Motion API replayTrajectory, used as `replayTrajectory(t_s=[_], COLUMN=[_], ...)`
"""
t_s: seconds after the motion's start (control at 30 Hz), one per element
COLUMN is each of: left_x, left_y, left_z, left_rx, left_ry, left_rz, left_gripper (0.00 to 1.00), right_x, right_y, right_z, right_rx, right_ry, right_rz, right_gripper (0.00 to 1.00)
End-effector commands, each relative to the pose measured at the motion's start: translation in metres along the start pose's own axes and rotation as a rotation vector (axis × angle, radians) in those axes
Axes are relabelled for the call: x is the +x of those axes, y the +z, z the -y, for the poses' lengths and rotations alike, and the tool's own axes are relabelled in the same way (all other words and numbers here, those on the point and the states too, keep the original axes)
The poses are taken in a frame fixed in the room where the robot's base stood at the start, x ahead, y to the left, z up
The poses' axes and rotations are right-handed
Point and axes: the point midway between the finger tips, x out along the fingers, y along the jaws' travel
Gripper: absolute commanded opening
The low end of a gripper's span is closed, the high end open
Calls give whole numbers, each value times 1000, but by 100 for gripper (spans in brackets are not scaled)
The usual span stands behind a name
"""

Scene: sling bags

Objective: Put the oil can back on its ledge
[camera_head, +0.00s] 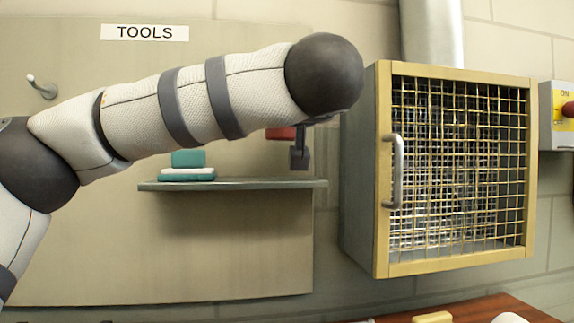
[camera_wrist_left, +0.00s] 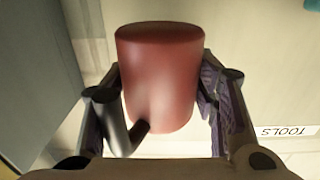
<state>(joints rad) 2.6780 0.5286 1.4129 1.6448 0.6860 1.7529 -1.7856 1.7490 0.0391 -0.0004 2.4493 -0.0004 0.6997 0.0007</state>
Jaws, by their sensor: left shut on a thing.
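The oil can is a red cylinder (camera_wrist_left: 160,75) with a dark spout or handle piece at its lower left in the left wrist view. My left gripper (camera_wrist_left: 158,98) is shut on it, a finger on each side. In the head view only a small red part of the can (camera_head: 281,133) shows below my arm; the rest is hidden. One dark finger of my left gripper (camera_head: 299,156) shows above the right end of the grey ledge (camera_head: 255,184). I cannot tell whether the can is directly over the ledge. My right gripper is not in view.
Teal and white items (camera_head: 187,173) sit on the ledge's left part. A yellow-framed mesh cabinet (camera_head: 383,240) stands close right of the ledge. A hook (camera_head: 42,88) and a TOOLS sign (camera_head: 145,33) are on the board. A wooden surface (camera_head: 490,306) lies at lower right.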

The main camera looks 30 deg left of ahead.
Motion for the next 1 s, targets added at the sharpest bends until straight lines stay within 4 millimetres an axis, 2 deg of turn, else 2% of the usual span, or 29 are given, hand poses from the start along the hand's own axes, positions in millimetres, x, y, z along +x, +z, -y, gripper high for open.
replayTrajectory(t_s=[0.03,0.27,0.43,0.77,0.8,0.87,1.0], left_x=[11,27,30,27,28,28,28], left_y=[17,34,66,65,66,67,67], left_z=[-2,-1,-1,0,0,0,0], left_rx=[4,-1,3,-2,-2,-2,-2], left_ry=[-1,-1,1,0,0,0,0], left_rz=[9,1,4,-5,-3,-3,-2], left_gripper=[16,16,16,16,60,73,73], right_x=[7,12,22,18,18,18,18], right_y=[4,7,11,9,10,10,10], right_z=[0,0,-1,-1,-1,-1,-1], right_rx=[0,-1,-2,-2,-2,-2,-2], right_ry=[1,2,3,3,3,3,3], right_rz=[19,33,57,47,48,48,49], right_gripper=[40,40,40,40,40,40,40])
